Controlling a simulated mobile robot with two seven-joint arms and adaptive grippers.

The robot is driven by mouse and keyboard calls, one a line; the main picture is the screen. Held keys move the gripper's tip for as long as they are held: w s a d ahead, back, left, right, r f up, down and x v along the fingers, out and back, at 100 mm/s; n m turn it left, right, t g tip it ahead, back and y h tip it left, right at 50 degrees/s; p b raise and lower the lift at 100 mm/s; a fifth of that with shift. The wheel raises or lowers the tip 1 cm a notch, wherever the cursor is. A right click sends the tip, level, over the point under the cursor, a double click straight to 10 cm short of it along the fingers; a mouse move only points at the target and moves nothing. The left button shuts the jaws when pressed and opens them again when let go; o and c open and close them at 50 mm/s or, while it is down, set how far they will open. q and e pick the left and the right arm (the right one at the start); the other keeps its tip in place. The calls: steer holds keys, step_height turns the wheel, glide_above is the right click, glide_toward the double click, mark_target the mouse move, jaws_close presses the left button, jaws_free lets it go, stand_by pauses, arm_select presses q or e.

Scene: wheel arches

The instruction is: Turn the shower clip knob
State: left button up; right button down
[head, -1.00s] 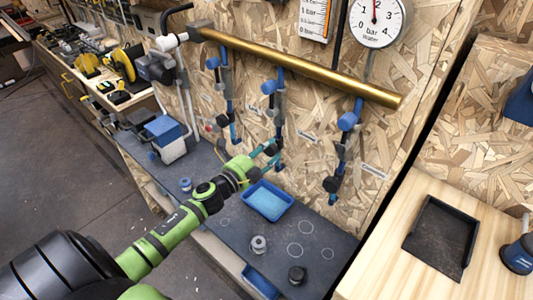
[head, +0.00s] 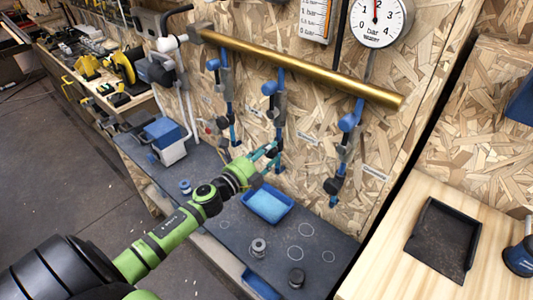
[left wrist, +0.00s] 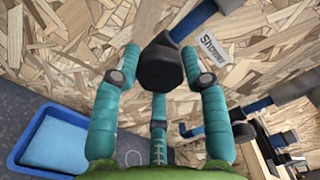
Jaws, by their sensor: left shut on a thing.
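The shower clip knob is a black faceted knob (left wrist: 160,66) in the left wrist view, on the blue pipe beside the label reading Shower (left wrist: 213,45). My left gripper (left wrist: 161,78) has its teal fingers closed around the knob, with fingertips on both sides. In the head view my left gripper (head: 267,156) reaches the lower part of the middle blue pipe (head: 279,112) and largely hides the knob there. The knob's turn angle is hard to judge. My right gripper is not in view.
A brass pipe (head: 300,66) runs above the pipe branches. A blue tray (head: 268,203) lies just below my left gripper on the dark bench (head: 325,238). A gauge (head: 377,20) hangs above.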

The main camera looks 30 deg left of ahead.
arm_select(q)
steer(key=o, duration=1.1)
steer(key=shift+d, duration=0.15)
steer(key=shift+o, duration=0.2)
steer(key=shift+s, duration=0.2)
steer(key=s+a, duration=0.1)
steer(key=s, duration=1)
steer(key=shift+s+a, duration=0.25)
steer(key=shift+a, duration=0.1)
